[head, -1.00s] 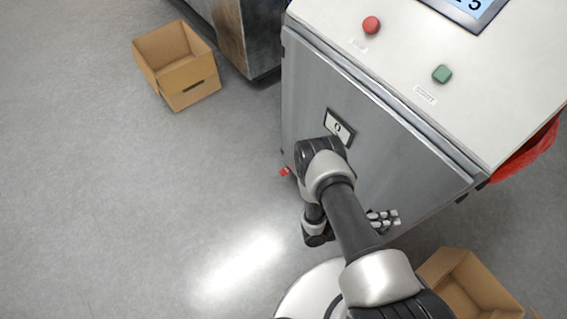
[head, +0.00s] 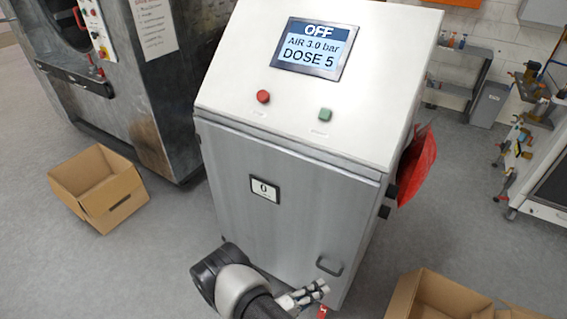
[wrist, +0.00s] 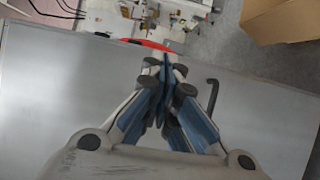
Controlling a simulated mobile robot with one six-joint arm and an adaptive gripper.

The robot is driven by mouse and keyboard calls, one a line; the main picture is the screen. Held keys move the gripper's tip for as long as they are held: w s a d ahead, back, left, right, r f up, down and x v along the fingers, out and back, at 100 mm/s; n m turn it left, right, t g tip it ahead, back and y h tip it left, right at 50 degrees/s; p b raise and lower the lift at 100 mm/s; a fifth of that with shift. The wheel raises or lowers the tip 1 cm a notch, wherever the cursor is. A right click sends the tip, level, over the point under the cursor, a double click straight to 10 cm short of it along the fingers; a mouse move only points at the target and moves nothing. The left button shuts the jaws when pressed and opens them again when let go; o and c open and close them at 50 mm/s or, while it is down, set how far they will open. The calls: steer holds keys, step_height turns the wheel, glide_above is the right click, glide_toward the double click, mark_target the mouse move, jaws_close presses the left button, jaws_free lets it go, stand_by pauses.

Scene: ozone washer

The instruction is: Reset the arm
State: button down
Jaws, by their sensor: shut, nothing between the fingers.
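My gripper (head: 312,293) is shut and empty at the bottom of the head view, in front of the lower part of the grey cabinet door (head: 235,215). In the wrist view its blue-padded fingers (wrist: 166,82) meet at the middle, over the metal door. My arm comes up from the bottom edge and hides part of the door's foot. The dark door handle (head: 329,267) is just above the gripper in the head view; it also shows right of the fingers in the wrist view (wrist: 212,98). I cannot tell whether the gripper touches the door.
The cabinet display (head: 314,48) reads OFF, AIR 3.0 bar, DOSE 5, above a red button (head: 263,97) and a green button (head: 325,114). Cardboard boxes stand left (head: 125,205) and lower right (head: 400,300). A red bag (head: 417,165) hangs at the cabinet's right side. Floor at lower left is clear.

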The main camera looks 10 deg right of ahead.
steer(key=shift+w, duration=0.1)
step_height(320, 180, up, 24)
steer(key=s+d+m+g+y, duration=0.1)
steer(key=s+m+g+y, duration=0.1)
steer(key=m+g+y, duration=0.55)
steer(key=s+a+r+n+t+y, duration=0.1)
steer(key=s+a+r+t+y, duration=0.1)
steer(key=s+r, duration=0.5)
steer(key=s+a+r+n+t+y, duration=0.2)
steer(key=s+r+t+y, duration=0.2)
steer(key=s+r+y, duration=0.3)
step_height(320, 180, up, 4)
steer(key=shift+a+f, duration=0.1)
steer(key=shift+a, duration=0.25)
steer(key=shift+d+y, duration=0.1)
steer(key=shift+y, duration=0.15)
